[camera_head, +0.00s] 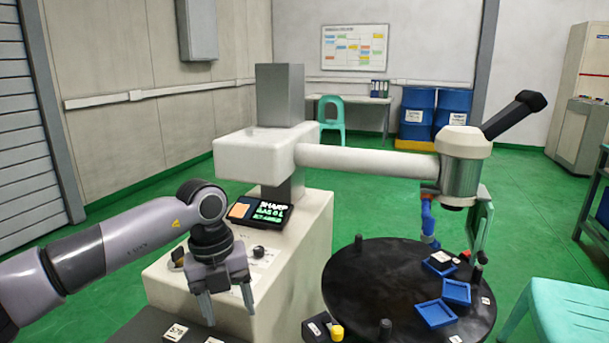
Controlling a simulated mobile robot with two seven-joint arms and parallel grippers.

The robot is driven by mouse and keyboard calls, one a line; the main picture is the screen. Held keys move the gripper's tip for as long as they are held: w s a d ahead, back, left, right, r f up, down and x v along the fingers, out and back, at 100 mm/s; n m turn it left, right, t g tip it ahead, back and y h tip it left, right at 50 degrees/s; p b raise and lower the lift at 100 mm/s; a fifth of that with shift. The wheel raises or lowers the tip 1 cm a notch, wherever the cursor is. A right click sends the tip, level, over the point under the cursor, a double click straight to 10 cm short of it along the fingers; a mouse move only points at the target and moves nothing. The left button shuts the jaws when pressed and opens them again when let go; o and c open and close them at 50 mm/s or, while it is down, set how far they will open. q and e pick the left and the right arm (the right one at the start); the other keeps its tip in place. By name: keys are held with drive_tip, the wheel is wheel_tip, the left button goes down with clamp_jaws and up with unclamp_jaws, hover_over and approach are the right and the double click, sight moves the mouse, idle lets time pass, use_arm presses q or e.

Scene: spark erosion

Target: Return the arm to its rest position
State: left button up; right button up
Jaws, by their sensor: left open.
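My left arm comes in from the left, and its gripper (228,307) hangs pointing down in front of the white machine cabinet (310,235). The gripper's two fingers are apart, with nothing seen between them. It is left of the round black table (350,275) and apart from it. My right gripper is not in the view.
A display panel (268,212) with green text sits on the cabinet. Blue trays (436,313) lie on the black table, below the machine's white horizontal arm (365,162). A green stool (570,305) stands at the right. Blue drums (415,115) stand at the back; green floor is free between.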

use_arm(q)
drive_tip(key=s+d+f+m+g+h+p, duration=0.1)
drive_tip(key=s+d+f+g+h, duration=0.1)
drive_tip(key=s+d+h, duration=0.35)
drive_tip(key=s+d+f+m+g+h+p, duration=0.1)
drive_tip(key=s+d+h, duration=0.1)
drive_tip(key=d, duration=0.6)
drive_tip(key=s+d+r+n+t+h+p, duration=0.25)
drive_tip(key=d+r+n+h, duration=0.35)
drive_tip(key=h, duration=0.5)
drive_tip(key=w+a+f+n+t+y+p, duration=0.1)
drive_tip(key=a+f+n+t+y, duration=0.25)
drive_tip(key=a+n+t, duration=0.45)
drive_tip(key=w+a+f+n+t+y+p, duration=0.15)
drive_tip(key=a+n+t+y, duration=0.35)
drive_tip(key=n+t, duration=0.5)
drive_tip(key=s+a+f+n+g+y+p, duration=0.1)
drive_tip(key=s+a+f+n+g+y, duration=0.5)
drive_tip(key=s+a+f, duration=0.8)
wheel_tip(320, 180, down, 2)
drive_tip(key=s+n+y, duration=0.1)
drive_tip(key=n+y, duration=0.1)
drive_tip(key=y, duration=0.1)
drive_tip(key=shift+f+g, duration=0.15)
drive_tip(key=shift+g, duration=0.2)
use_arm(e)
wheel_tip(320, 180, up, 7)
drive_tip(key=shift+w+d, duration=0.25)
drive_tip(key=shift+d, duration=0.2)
